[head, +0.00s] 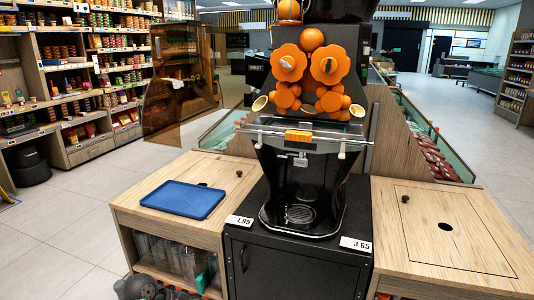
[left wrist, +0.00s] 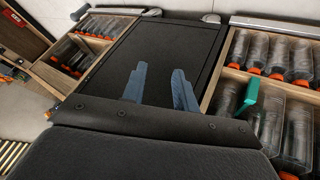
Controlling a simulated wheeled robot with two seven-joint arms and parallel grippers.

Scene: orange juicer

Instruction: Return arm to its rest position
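My left gripper (left wrist: 160,70) shows in the left wrist view as two blue-grey fingers standing apart with nothing between them. They are in front of the black cabinet door (left wrist: 165,45), and I see no contact with it. In the head view only a grey part of my left arm shows at the bottom left edge, low in front of the left counter; the fingers are out of that frame. My right arm and gripper are in neither view. The orange juicer (head: 310,120) stands upright on the black cabinet (head: 295,255).
A blue tray (head: 184,199) lies on the left wooden counter (head: 135,212). The right counter (head: 455,235) is bare apart from a small knob and a hole. Compartments of orange-capped bottles (left wrist: 296,137) flank the cabinet, with a green object (left wrist: 248,97) on the right side.

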